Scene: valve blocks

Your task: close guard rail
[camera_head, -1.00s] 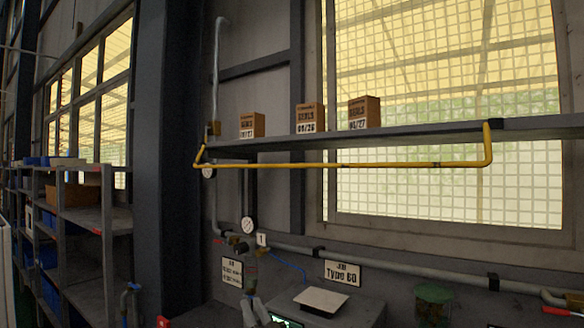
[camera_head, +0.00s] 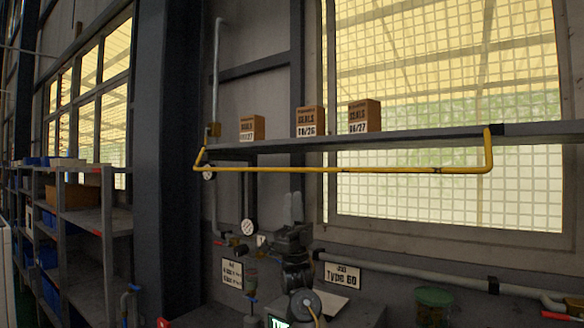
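The guard rail is a yellow bar (camera_head: 390,169) running level in front of and below the wall shelf (camera_head: 400,138). Its right end bends up to the shelf edge and its left end bends up near a brass-coloured fitting. My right gripper (camera_head: 293,207) points up below the rail, left of the middle, apart from it in the picture. Its two pale fingers stand close together, with nothing seen between them; whether they touch is unclear. My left gripper is not in view.
Several cardboard boxes (camera_head: 311,121) stand on the shelf behind the rail. A grey pipe (camera_head: 430,275) with gauges and valves runs along the wall below. A green jar (camera_head: 434,302) stands at lower right. A shelving rack (camera_head: 85,215) stands at left.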

